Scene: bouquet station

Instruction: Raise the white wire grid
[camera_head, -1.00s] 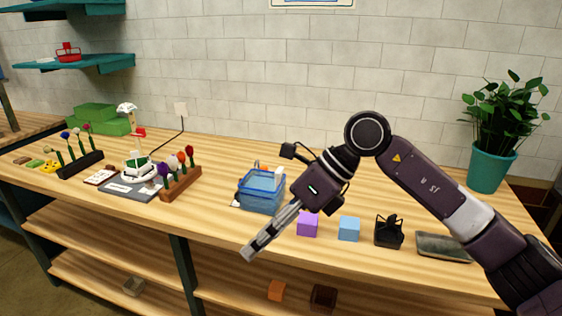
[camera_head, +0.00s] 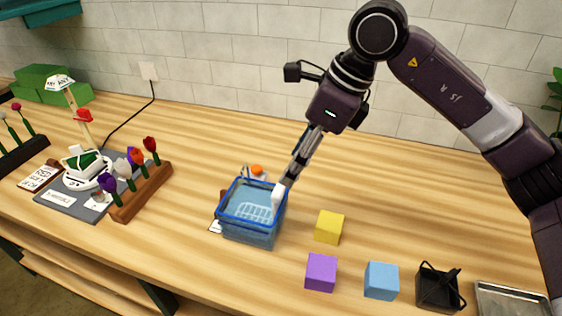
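The white wire grid (camera_head: 254,213) lies low inside a clear blue basin (camera_head: 263,238) that appears to hold water. A white block-like piece (camera_head: 278,196) stands at the basin's right side; I cannot tell whether it is joined to the grid. My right gripper (camera_head: 287,184) points down from the upper right, its tips at this white piece. The fingers overlap in the picture, so their gap and any grip are hidden. My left gripper is out of view.
Yellow (camera_head: 329,228), purple (camera_head: 321,272) and light blue (camera_head: 381,281) cubes, a black holder (camera_head: 439,287) and a metal tray (camera_head: 512,302) stand to the basin's right. A flower rack (camera_head: 143,193) stands left. The table behind the basin is mostly clear.

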